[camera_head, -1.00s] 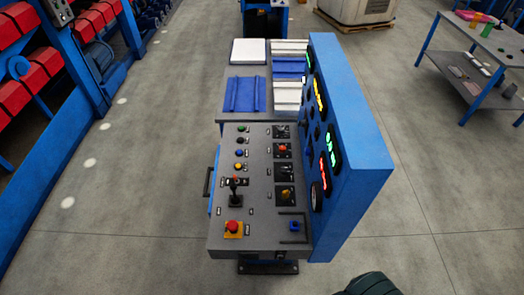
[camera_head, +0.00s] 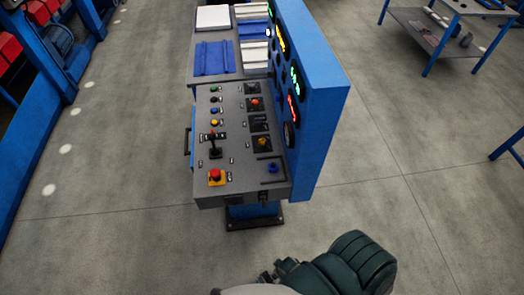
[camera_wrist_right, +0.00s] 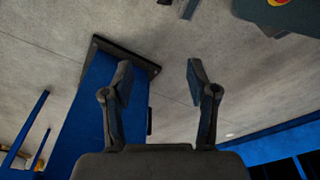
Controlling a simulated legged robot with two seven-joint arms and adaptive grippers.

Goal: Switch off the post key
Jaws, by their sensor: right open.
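The grey control panel (camera_head: 225,182) shows in the head view, with coloured buttons, a black joystick (camera_head: 214,148) and rotary switches. A red emergency button on a yellow base (camera_head: 216,176) is near its front left corner. A blue knob or key (camera_head: 272,167) is at the front right beside a dark bracket. I cannot tell which control is the post key; labels are too small. My right gripper (camera_wrist_right: 158,78) is open and empty in the right wrist view, below panel height near the blue pedestal (camera_wrist_right: 95,95). My left gripper is not in view.
A tall blue display board (camera_head: 318,110) borders the panel's right side. The pedestal's dark foot plate (camera_head: 254,221) stands on the floor. A blue-legged table (camera_head: 440,45) is at the upper right. The floor in front and to the right is mostly clear.

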